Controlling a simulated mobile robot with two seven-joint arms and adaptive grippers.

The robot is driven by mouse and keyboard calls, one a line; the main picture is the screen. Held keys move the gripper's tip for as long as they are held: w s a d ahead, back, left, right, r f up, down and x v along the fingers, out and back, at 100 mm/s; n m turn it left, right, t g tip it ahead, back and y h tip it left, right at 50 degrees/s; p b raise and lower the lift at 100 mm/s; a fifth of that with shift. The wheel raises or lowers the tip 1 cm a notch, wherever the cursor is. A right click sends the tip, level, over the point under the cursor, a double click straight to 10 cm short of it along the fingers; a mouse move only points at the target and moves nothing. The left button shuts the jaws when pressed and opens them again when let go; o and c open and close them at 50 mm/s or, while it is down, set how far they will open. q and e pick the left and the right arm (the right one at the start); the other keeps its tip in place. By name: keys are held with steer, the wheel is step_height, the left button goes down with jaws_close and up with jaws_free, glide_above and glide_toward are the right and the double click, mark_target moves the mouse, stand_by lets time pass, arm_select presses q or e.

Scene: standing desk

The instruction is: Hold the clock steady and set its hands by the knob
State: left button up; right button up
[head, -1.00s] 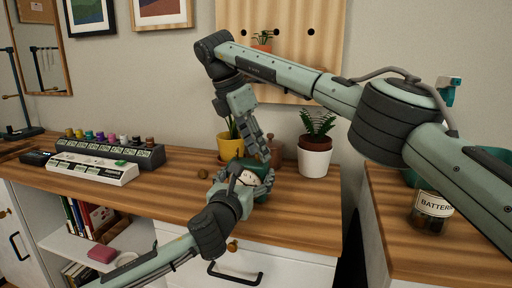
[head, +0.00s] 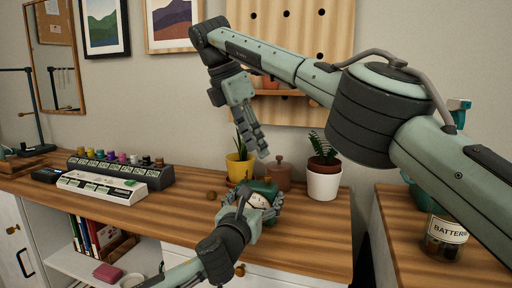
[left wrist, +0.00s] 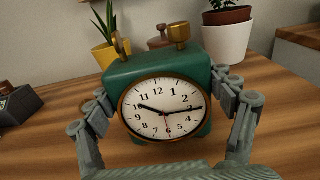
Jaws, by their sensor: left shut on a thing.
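The green clock (head: 266,187) stands on the wooden desk, and its white face with a brass rim fills the middle of the left wrist view (left wrist: 165,108). Its short hand points near 10, its long hand near 3, and a thin red hand near 6. Two brass parts sit on top; I cannot tell which is the knob (left wrist: 179,33). My left gripper (head: 262,207) is shut on the clock, with a finger at each side of the body (left wrist: 165,100). My right gripper (head: 260,152) points down above and behind the clock, apart from it; its finger opening is unclear.
A yellow plant pot (head: 238,168), a brown lidded jar (head: 284,175) and a white plant pot (head: 323,182) stand close behind the clock. A small brown ball (head: 211,196) lies to its left.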

arm_select(q)
steer(key=o, duration=1.3)
steer(key=shift+o, duration=0.2)
